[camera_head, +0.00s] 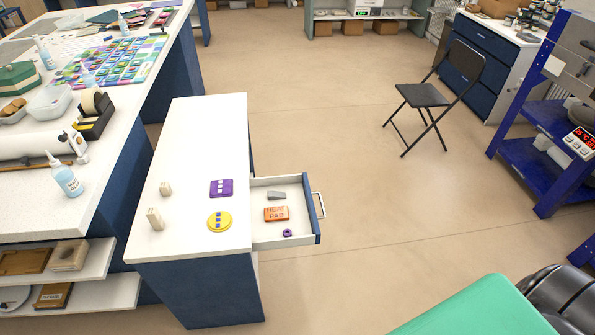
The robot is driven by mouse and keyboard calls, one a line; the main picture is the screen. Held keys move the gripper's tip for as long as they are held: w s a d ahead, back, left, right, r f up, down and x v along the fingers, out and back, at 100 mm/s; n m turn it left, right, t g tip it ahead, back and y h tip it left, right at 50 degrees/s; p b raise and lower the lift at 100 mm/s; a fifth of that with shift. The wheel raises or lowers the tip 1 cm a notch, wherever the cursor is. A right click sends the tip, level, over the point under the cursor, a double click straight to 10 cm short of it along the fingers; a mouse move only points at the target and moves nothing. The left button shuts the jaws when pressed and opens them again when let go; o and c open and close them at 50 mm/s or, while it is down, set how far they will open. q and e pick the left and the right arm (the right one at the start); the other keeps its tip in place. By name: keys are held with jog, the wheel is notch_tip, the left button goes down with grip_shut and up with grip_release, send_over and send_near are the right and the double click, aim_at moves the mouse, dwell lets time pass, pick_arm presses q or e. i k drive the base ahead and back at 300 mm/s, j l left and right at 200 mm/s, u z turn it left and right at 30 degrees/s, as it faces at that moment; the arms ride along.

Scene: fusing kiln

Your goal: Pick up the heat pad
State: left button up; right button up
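The heat pad (276,214) is a small orange-brown block with lettering that reads "HEAT PAD". It lies flat in the open drawer (262,183) of the white-topped cabinet. In the drawer, a grey wedge-like piece (277,195) lies just behind it. A small purple ring (287,233) and a small pale piece lie in front of it. Neither of my grippers is in view, and nothing touches the pad from above.
The cabinet top (207,130) carries a purple square (221,188), a yellow disc (219,222) and small wooden blocks (155,219). A cluttered worktable stands left. A black folding chair (425,95) and a blue kiln stand (545,160) stand right. Floor right of the drawer is clear.

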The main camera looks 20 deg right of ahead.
aim_at(275, 213)
jog(key=k+l, duration=0.1)
jog(key=l, duration=0.5)
jog(key=k+l, duration=0.1)
jog(key=l, duration=0.45)
jog(key=k+l, duration=0.1)
jog(key=l, duration=0.5)
